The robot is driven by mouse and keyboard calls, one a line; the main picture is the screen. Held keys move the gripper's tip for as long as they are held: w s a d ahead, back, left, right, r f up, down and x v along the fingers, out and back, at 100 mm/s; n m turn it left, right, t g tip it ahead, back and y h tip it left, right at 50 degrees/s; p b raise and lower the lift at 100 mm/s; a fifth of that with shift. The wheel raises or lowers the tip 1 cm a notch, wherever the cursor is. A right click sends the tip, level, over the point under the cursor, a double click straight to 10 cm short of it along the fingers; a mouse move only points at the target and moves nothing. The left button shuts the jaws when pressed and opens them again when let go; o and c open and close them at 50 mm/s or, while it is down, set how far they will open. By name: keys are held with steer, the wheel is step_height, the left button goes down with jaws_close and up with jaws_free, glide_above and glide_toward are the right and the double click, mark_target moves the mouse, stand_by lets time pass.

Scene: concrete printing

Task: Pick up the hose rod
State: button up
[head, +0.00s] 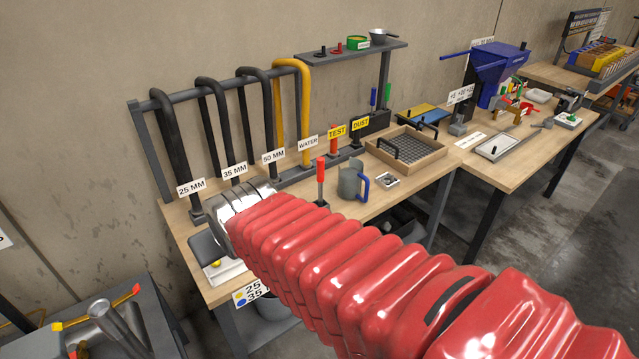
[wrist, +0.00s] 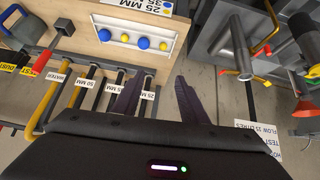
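No label in view reads hose rod, so I cannot tell which thing it is. A rod with a red handle (head: 320,169) stands upright on the near bench, with no gripper touching it. In the head view my red sleeved arm hides much of the bench front and most of the gripper.
A rack holds black hoses (head: 168,135) and a yellow hose (head: 306,110) along the wall. A tray of blue and yellow balls (wrist: 107,23) sits at the bench edge. A jug (head: 350,181) and a sieve box (head: 426,167) stand further right. Floor shows between the two tables.

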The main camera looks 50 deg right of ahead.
steer(key=w+d+f+m+t+h, duration=0.1)
steer(key=w+d+f, duration=0.15)
steer(key=d, duration=0.45)
steer(key=w+d+f+m+t+h, duration=0.1)
steer(key=w+d+t+h, duration=0.1)
steer(key=w+d, duration=0.35)
steer(key=w+d+f+t+h, duration=0.1)
steer(key=w+d+f, duration=0.1)
steer(key=d, duration=0.6)
steer(key=s+d+f+m+t+h, duration=0.1)
steer(key=s+d+f+h, duration=0.1)
steer(key=d, duration=0.4)
steer(key=s+d+f+m+t+h, duration=0.2)
steer(key=s+d+f, duration=0.1)
steer(key=s+d, duration=0.2)
steer(key=shift+d+f, duration=0.25)
steer(key=shift+d, duration=0.95)
